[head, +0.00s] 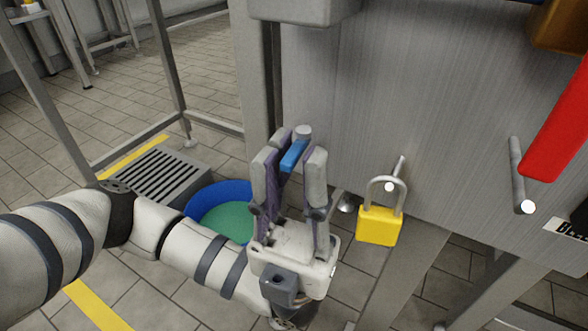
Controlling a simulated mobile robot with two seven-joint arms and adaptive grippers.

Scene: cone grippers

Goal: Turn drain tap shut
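The drain tap shows as a short blue lever (294,155) low at the side of the steel cabinet, with a grey rounded piece at its upper end. Its lower part and body are hidden behind my gripper. My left gripper (290,165) comes in from the left with its fingers pointing up and away. The fingers are apart, one on each side of the blue lever in the picture. I see no firm contact with the lever, and the depth between them is hard to judge. My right gripper is out of view.
A blue bucket (195,209) with green inside stands on the floor behind my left arm, by a slotted floor grate (155,176). A yellow padlock (379,226) hangs from a peg on the cabinet (400,90). A red handle (562,120) and a metal bar (518,175) are at right.

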